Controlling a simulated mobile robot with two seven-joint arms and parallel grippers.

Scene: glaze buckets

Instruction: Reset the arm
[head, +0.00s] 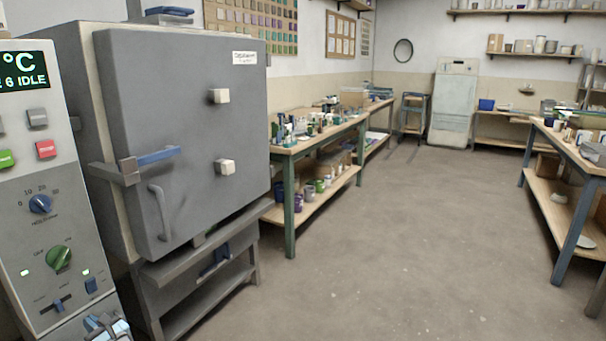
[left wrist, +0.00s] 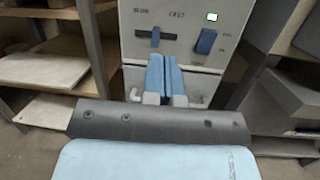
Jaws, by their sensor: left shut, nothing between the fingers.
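My left gripper (head: 107,325) shows at the bottom left of the head view, low in front of the grey control panel (head: 30,215). In the left wrist view its two blue fingers (left wrist: 164,76) are together with nothing between them. They point at the lower part of the panel, close to a dark slider (left wrist: 155,37) and a blue rocker switch (left wrist: 206,41). I cannot tell whether the fingertips touch the panel. My right gripper is not in view.
A large grey kiln (head: 190,120) with a shut door stands beside the panel, its handle bar sticking out. A workbench (head: 320,138) with pots and bottles runs behind it. Another bench (head: 570,145) stands at the right. The floor (head: 400,240) between them is clear.

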